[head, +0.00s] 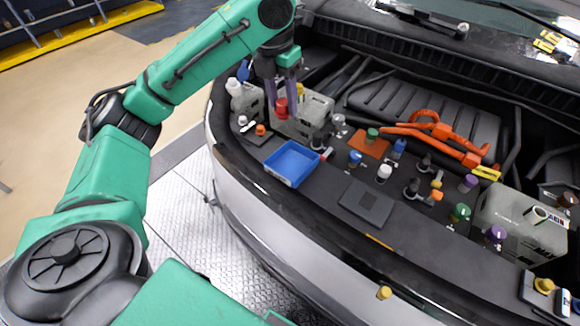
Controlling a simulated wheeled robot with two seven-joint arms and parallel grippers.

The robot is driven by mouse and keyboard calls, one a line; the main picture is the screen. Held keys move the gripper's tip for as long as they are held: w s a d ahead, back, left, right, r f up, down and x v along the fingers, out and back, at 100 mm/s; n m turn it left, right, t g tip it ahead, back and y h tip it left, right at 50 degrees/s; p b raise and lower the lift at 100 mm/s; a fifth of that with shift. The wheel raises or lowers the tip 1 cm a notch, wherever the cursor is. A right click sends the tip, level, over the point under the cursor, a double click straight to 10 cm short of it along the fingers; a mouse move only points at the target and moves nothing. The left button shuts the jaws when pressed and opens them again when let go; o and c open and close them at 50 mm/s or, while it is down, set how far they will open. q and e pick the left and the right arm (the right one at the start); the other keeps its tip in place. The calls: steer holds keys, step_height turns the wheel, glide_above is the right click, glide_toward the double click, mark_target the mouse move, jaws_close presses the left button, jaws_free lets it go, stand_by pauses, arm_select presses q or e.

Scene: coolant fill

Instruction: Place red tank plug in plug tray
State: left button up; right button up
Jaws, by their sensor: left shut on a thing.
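The red tank plug (281,107) is at the left part of the engine bay, at the near top of a grey tank (308,118). My left gripper (281,95) reaches down from above and is shut on the red plug. I cannot tell whether the plug is seated in the tank or just clear of it. A shallow blue open tray (292,162), which looks like the plug tray, lies nearer than the tank. It looks empty. My right gripper is not in view.
An orange cap (260,129) and a white bottle (234,88) stand left of the tank. A blue cap (355,157) and a white cap (384,172) stand right of the tray. A dark flat pad (367,204) lies nearby. Orange cables (430,132) cross the bay.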

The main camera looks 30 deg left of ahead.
mark_target(281, 114)
arm_select(q)
steer(key=f, duration=0.2)
steer(key=f+b, duration=0.1)
steer(key=f, duration=0.3)
steer(key=shift+s+b, duration=0.25)
steer(key=shift+b, duration=0.05)
step_height(281, 114, down, 13)
steer(key=shift+w+f+p, duration=0.1)
steer(key=shift+f+p, duration=0.05)
steer(key=shift+p, duration=0.2)
steer(key=o, duration=1.1)
steer(key=shift+c, duration=0.2)
step_height(281, 114, up, 12)
steer(key=s, duration=0.1)
steer(key=shift+s, duration=0.4)
steer(key=shift+a+f, duration=0.1)
